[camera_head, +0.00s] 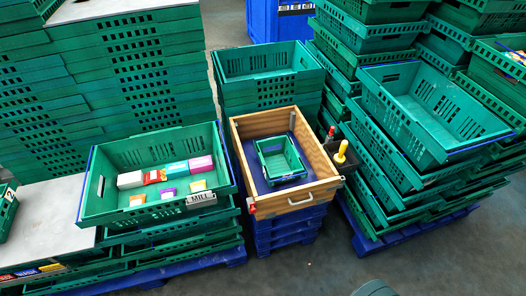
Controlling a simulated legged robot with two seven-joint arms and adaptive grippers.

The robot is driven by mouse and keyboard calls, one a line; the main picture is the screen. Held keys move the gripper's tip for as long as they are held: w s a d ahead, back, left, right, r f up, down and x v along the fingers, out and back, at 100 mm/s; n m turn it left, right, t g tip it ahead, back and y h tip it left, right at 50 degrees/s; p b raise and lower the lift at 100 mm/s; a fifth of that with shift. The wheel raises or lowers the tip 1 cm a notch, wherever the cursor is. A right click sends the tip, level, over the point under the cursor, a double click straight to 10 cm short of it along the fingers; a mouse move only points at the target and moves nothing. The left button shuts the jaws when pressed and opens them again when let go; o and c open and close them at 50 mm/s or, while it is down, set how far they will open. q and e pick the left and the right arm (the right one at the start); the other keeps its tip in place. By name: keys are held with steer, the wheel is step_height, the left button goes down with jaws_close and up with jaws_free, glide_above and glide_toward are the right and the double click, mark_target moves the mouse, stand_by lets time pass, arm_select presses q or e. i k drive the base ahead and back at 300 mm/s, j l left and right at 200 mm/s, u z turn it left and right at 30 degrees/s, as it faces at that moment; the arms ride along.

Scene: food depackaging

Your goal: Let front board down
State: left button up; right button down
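A wooden box (331,165) stands in the middle on blue pallets (287,236). Its front board (299,197) is upright and closes the near side. A pale handle (301,199) is on the board's outer face. A small red part (252,209) sits at the board's left end, and a small grey part shows at its right end. A small green crate (284,177) sits inside the box on its blue floor.
A green crate with packages (88,195), labelled MILL, stands left of the box. Stacked green crates (267,89) stand behind, and more rise on the right (437,110). A dark holder with yellow- and red-handled tools (341,152) is at the box's right side. Floor in front is clear.

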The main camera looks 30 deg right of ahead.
mark_target(268, 206)
steer(key=z, duration=1.35)
